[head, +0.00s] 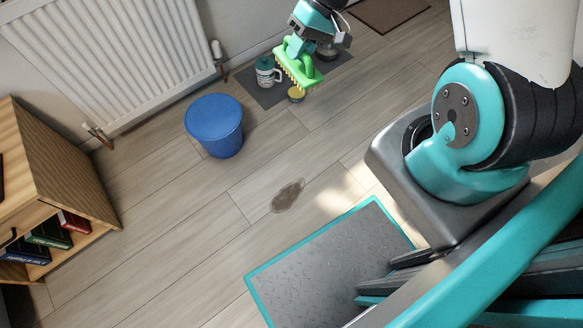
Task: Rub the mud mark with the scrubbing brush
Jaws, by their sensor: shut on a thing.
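The mud mark (287,196) is a brown oval smear on the plank floor, in the middle of the head view. The scrubbing brush (297,66) is bright green with pale yellow bristles facing down. My gripper (303,46) is shut on the brush near the top of the view and holds it above the floor, well beyond the mud mark. The fingertips are partly hidden by the brush's handle.
A blue bucket (214,125) stands left of the mark. A wooden shelf (62,170) is at left. Floor around the mark is clear.

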